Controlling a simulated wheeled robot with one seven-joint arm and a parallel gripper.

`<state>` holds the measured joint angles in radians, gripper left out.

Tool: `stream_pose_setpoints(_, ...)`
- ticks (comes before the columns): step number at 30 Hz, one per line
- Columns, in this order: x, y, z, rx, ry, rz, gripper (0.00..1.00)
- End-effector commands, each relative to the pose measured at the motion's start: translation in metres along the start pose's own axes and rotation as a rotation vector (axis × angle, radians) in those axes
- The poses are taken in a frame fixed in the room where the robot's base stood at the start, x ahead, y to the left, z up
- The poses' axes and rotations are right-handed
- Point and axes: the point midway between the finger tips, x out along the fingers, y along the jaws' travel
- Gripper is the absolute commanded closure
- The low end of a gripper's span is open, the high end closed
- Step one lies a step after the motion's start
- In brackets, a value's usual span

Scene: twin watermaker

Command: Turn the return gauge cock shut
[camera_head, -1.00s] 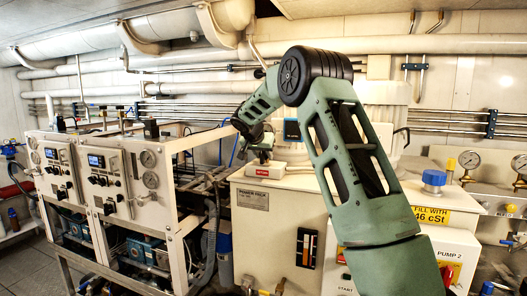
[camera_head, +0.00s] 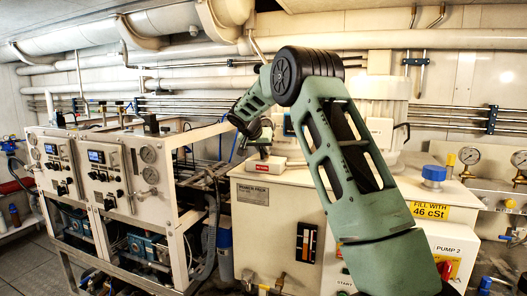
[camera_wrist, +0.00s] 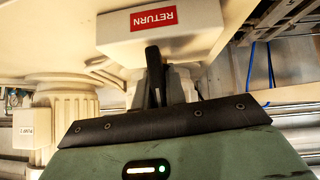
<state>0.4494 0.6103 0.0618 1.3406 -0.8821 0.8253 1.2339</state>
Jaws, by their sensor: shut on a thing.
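The return gauge cock is marked by a white block with a red RETURN label (camera_wrist: 153,18), upside down at the top of the wrist view. The same block shows in the head view (camera_head: 280,162), on the pale cabinet. My gripper (camera_wrist: 155,76) reaches toward the pale cock body (camera_wrist: 180,82) just below the block. Its jaws are shut on the cock's handle. A dark narrow piece stands there in the wrist view; I cannot tell finger from handle. In the head view my gripper (camera_head: 262,148) is small and beside the block. The handle's angle is hidden.
A pale ribbed column (camera_wrist: 66,100) stands close at the left in the wrist view. A blue cable (camera_wrist: 262,62) hangs at the right. In the head view, a framed instrument panel (camera_head: 105,175) stands left of the cabinet (camera_head: 270,225), and pipes run along the back wall.

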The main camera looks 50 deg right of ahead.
Motion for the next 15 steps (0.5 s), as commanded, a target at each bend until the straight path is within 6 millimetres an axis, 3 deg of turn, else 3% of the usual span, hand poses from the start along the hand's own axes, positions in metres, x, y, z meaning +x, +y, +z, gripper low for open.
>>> stream_pose_setpoints(15,-0.0006,-0.0052,0.0005,-0.319,0.004,0.315,1.00)
